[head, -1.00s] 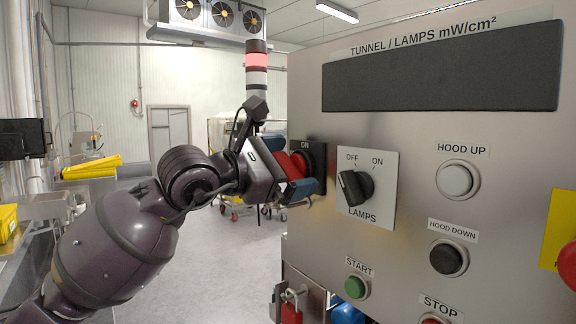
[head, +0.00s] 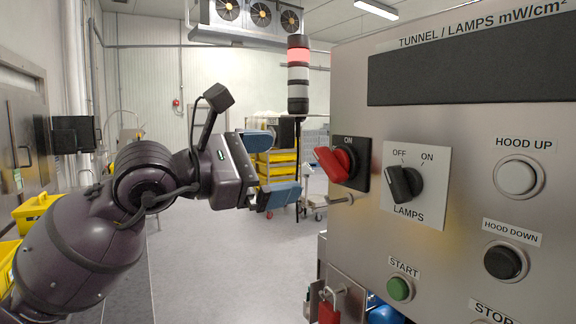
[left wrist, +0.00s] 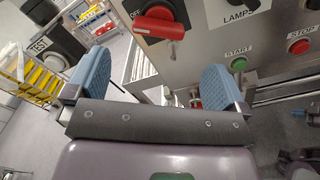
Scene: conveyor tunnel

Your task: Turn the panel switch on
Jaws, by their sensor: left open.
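The panel switch is a red rotary handle (head: 337,162) on a black plate marked ON at the top, at the left edge of the steel control panel (head: 450,150). The handle also shows at the top of the left wrist view (left wrist: 160,24), lying roughly crosswise. My left gripper (head: 271,170) is open and empty, to the left of the handle and apart from it. Its blue fingers also frame clear space in the left wrist view (left wrist: 155,82). The black lamps knob (head: 405,184) has its pointer towards OFF.
The panel also carries a HOOD UP button (head: 516,177), a HOOD DOWN button (head: 505,261) and a green START button (head: 400,289). A red padlock (head: 329,306) hangs below. A cart with yellow crates (head: 277,168) stands behind my gripper.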

